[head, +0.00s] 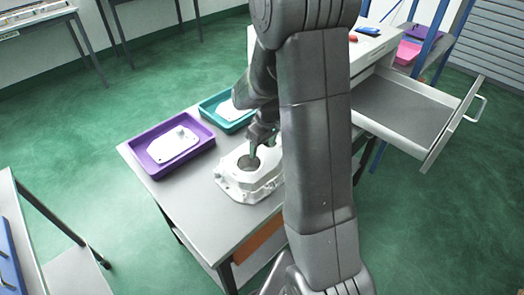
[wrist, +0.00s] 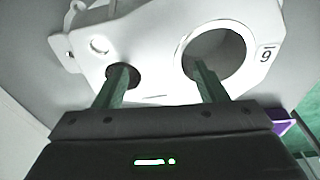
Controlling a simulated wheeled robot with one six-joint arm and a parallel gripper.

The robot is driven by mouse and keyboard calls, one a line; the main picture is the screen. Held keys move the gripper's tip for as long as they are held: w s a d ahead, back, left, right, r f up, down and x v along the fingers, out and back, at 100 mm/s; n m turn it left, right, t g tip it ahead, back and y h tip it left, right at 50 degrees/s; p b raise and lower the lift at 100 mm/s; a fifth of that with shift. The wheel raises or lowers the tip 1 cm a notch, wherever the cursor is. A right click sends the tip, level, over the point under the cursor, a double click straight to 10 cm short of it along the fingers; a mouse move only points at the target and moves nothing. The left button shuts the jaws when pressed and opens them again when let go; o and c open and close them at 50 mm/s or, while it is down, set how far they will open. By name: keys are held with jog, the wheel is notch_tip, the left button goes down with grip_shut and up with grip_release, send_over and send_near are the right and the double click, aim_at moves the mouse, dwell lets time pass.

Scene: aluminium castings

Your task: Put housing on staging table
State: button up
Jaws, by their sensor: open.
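The housing (head: 246,181), a pale silver-white casting with a round opening, sits on a grey table (head: 176,188) in the head view. My gripper (head: 257,143) is right at the top of it, and my arm hides its right side. In the wrist view the housing (wrist: 160,45) fills the upper part, with a large round bore, a smaller hole and the mark "9". My open gripper (wrist: 158,80) has one green finger at the small hole and the other at the large bore. I cannot tell how deep the fingers reach. Which table is the staging table is not marked.
A purple tray (head: 150,165) holding a pale cover plate (head: 173,145) and a teal tray (head: 208,108) with a pale part stand beside the housing. An open drawer (head: 437,147) juts out at right. Another table (head: 55,262) stands at lower left, with green floor between.

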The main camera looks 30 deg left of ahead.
aim_at(266, 154)
notch_tip(266, 154, up, 9)
jog(key=d, duration=0.1)
jog(key=shift+s+d+f, duration=0.15)
jog(key=shift+s, duration=0.05)
